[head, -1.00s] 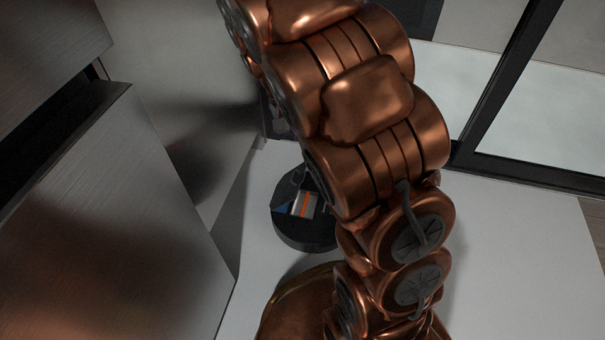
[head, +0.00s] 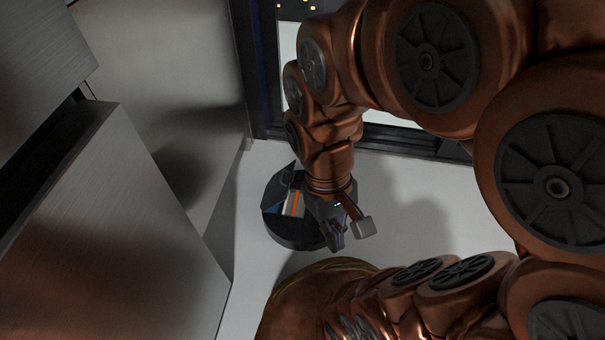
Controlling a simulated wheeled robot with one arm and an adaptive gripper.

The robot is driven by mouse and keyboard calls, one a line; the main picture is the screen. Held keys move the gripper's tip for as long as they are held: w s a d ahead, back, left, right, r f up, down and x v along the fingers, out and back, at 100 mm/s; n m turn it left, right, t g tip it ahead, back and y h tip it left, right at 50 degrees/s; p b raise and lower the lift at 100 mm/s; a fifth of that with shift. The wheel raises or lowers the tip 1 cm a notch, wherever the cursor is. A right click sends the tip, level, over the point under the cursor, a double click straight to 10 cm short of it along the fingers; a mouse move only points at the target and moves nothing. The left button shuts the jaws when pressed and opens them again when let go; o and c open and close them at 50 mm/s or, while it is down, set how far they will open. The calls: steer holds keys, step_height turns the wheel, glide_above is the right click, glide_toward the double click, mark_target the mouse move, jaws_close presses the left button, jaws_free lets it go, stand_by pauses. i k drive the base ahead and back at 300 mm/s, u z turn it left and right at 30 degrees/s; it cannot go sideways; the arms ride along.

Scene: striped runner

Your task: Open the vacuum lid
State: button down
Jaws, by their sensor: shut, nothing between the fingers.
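The vacuum (head: 290,238) is a round, dark, low disc on the pale floor, left of centre in the head view. A dark panel, which looks like its lid (head: 281,182), stands tilted up at the disc's back left. Beside the panel, blue, pale and orange parts (head: 293,204) show inside the vacuum. My gripper (head: 335,240) is at the right edge of the vacuum, pointing down, with its fingers shut and empty. My wrist hides the vacuum's right side. I cannot tell whether the gripper touches it.
Brushed-metal cabinet fronts (head: 110,220) stand close on the left. A dark-framed glass door (head: 262,130) is behind. The pale floor (head: 430,215) is clear to the right of the vacuum.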

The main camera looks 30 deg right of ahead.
mark_target(276, 192)
steer(key=z, duration=1.1)
steer(key=k, duration=0.65)
steer(key=u, duration=1.15)
steer(key=i, duration=0.45)
steer(key=u, duration=0.1)
